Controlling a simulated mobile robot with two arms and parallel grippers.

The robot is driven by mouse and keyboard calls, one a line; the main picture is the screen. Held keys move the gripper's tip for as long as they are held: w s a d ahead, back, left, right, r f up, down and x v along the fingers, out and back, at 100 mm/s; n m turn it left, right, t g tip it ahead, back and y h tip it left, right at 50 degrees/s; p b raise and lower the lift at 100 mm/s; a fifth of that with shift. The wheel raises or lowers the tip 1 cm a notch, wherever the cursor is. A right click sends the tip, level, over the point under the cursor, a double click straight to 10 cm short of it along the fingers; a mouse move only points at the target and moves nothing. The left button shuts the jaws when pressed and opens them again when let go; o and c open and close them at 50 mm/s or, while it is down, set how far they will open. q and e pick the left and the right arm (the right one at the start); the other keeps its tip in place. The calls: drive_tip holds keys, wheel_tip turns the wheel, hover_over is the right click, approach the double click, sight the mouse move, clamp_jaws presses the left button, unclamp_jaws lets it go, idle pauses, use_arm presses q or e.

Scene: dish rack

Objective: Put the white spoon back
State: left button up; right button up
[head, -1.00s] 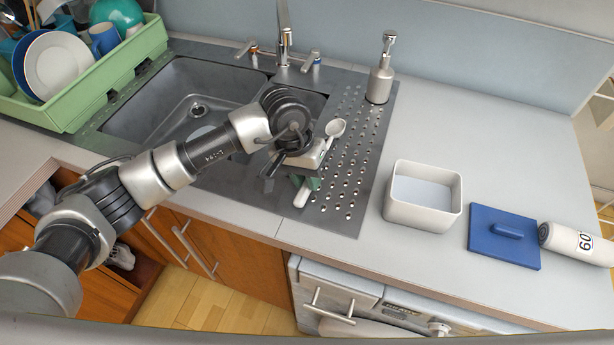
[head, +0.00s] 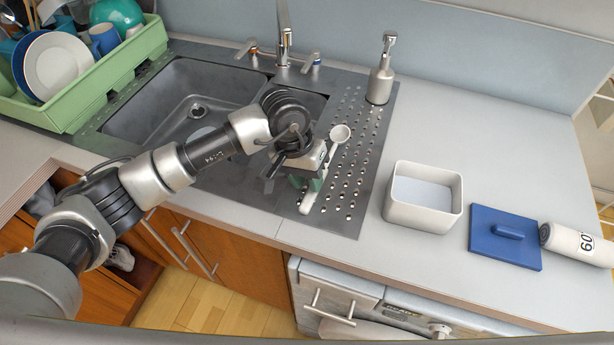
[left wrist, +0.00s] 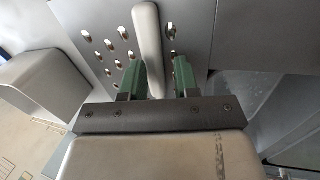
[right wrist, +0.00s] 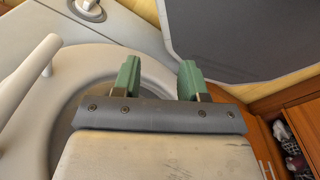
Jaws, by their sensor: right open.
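The white spoon (head: 340,134) lies on the perforated metal drainboard, its bowl toward the back and its handle toward the counter's front edge. My left gripper (head: 308,183) is over the handle, fingers pointing down. In the left wrist view, the handle (left wrist: 147,35) runs between the green fingertips (left wrist: 158,78), with a visible gap on the right side. The left gripper looks open around the handle; part of the spoon's middle is hidden by it. My right gripper (right wrist: 159,80) is open and empty, seen only in the right wrist view.
A white container (head: 422,222) stands right of the drainboard (head: 345,205), with a blue lid (head: 475,246) and white roll-like item (head: 580,244) beyond. A soap dispenser (head: 380,85) stands behind. A green dish rack (head: 95,85) with plates is left of the sink. The counter at back right is clear.

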use_arm(q)
drive_tip(key=o, duration=0.5)
drive_tip(key=shift+o, duration=0.2)
drive_tip(key=b+v, duration=0.2)
drive_tip(key=v, duration=0.8)
drive_tip(key=shift+r+b, duration=0.3)
drive_tip(key=shift+r, duration=0.05)
drive_tip(key=shift+a, duration=0.15)
